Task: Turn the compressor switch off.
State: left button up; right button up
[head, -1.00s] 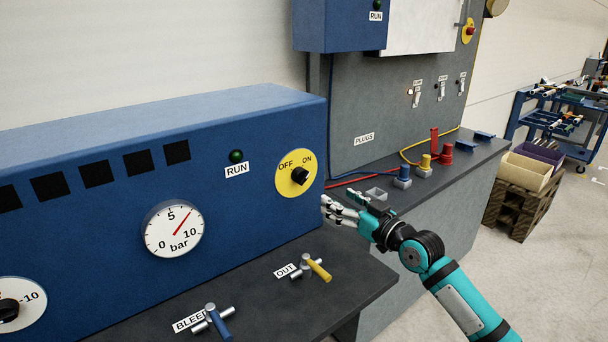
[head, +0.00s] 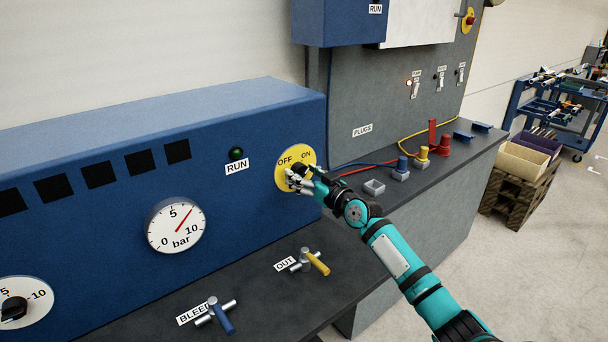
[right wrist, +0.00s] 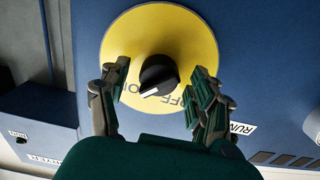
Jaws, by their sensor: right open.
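The compressor switch is a black rotary knob (right wrist: 158,75) on a yellow disc (head: 287,158) marked OFF and ON, on the front of the blue compressor panel (head: 130,220). In the right wrist view its white pointer mark is turned toward the ON side. My right gripper (head: 296,178) is at the disc and partly hides the knob in the head view. In the right wrist view its fingers (right wrist: 155,95) are open, one on each side of the knob, with gaps to it. My left gripper is not in view.
A dark RUN lamp (head: 236,154) and a pressure gauge (head: 176,225) sit left of the switch. Below are the yellow OUT valve (head: 316,262) and blue BLEED valve (head: 220,317) on a dark shelf. Plugs (head: 422,155) and cables lie on the bench to the right.

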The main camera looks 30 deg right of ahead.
jog(key=shift+c, duration=0.2)
jog(key=c, duration=1.1)
jog(key=shift+f+n+b, duration=0.15)
jog(key=shift+n+b, duration=0.45)
jog(key=shift+b, duration=0.15)
jog(key=shift+n+b, duration=1.1)
jog(key=n+b, duration=0.1)
jog(key=n, duration=0.1)
jog(key=shift+d+n, duration=0.1)
jog(key=shift+n, duration=0.3)
jog(key=shift+n+b, duration=0.35)
jog(key=shift+n, duration=0.55)
jog(key=n, duration=0.2)
jog(key=shift+n, duration=0.3)
jog(key=n+p, duration=0.1)
jog(key=n, duration=0.3)
jog(key=shift+r, duration=0.2)
jog(key=shift+n, duration=1.7)
jog(key=shift+f, duration=0.1)
